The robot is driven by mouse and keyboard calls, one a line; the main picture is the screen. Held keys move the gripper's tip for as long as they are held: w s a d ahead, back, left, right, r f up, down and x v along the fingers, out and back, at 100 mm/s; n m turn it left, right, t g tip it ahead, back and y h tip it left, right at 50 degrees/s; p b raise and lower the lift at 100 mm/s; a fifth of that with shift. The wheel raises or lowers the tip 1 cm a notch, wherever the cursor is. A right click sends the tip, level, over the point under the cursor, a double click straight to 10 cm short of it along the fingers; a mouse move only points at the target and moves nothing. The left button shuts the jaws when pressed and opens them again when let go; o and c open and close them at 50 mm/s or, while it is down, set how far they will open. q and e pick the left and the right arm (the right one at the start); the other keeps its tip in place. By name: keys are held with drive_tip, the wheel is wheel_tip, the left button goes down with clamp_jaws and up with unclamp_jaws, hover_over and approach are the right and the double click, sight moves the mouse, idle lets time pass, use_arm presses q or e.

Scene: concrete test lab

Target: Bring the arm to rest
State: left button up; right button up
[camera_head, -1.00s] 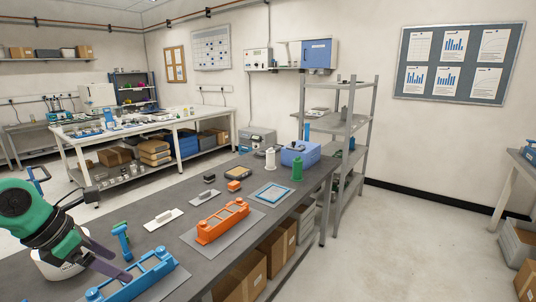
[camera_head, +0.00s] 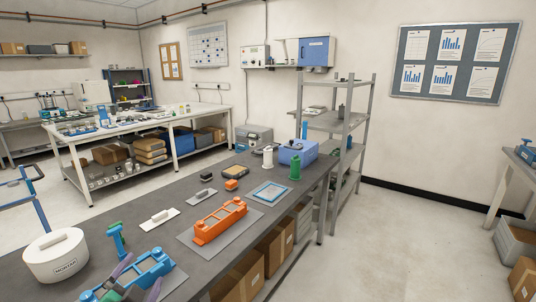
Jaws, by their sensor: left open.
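My left gripper (camera_head: 137,280) shows at the bottom edge of the head view, its two purple-grey fingers spread apart with a bit of green body near them. It is open, and I see nothing held between the fingers. The fingers overlap the blue mould frame (camera_head: 158,264) in the picture; whether they touch it I cannot tell. The rest of my left arm is out of view. My right gripper is not in view.
A metal shelf (camera_head: 345,125) stands behind.

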use_arm(q)
drive_tip(key=s+d+f+n+g+h, duration=0.1)
drive_tip(key=s+d+f+n+g, duration=0.2)
drive_tip(key=s+f+g, duration=0.45)
drive_tip(key=s+d+f+n+g+h, duration=0.2)
drive_tip(key=s+d+f+n+g, duration=0.15)
drive_tip(key=s+f, duration=0.75)
wheel_tip(320, 180, down, 26)
drive_tip(key=s+g+b, duration=0.2)
drive_tip(key=b, duration=0.2)
drive_tip(key=s+a+f+g+b, duration=0.1)
drive_tip(key=s+a+f+b, duration=0.2)
drive_tip(key=s+f, duration=1.4)
wheel_tip(320, 180, down, 2)
drive_tip(key=shift+s+a+f+m+b, duration=0.15)
drive_tip(key=shift+s+m+b, duration=0.1)
drive_tip(key=shift+m+b, duration=0.2)
